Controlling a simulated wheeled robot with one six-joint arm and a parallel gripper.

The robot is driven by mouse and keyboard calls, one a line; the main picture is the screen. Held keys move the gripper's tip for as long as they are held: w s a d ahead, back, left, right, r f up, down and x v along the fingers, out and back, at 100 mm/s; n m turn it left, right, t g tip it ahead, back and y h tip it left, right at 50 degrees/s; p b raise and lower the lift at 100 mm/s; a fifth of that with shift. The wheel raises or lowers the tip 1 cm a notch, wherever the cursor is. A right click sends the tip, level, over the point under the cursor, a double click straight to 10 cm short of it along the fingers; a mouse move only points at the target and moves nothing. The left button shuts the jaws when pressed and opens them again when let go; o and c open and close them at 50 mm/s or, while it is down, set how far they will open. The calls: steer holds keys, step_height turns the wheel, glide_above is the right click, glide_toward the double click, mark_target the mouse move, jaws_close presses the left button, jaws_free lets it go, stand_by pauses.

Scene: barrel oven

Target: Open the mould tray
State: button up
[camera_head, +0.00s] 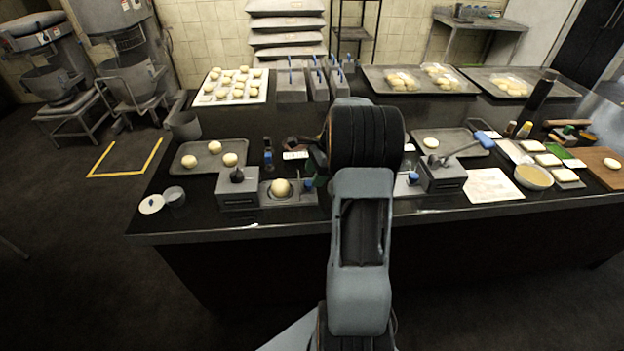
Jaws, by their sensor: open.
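No part is clearly marked as the mould tray. A low grey metal tray (268,199) on the front of the counter, left of my arm, holds one pale dough ball (281,187). A grey block (237,190) with a dark knob stands against its left side. My gripper (300,146) shows in part as a dark shape left of my arm's thick ribbed joint, above and behind the dough tray. It is open, apart from the tray. My arm hides the counter between the two blocks.
A tray of dough balls (191,161) lies at the left, with a small cup (174,195) before it. Grey bins (292,88) stand behind. At the right are a bowl (534,176), a paper sheet (492,186) and a wooden board (603,162). The front floor is clear.

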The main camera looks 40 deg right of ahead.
steer(key=v, duration=1.1)
steer(key=shift+p, duration=0.3)
steer(key=shift+s, duration=0.1)
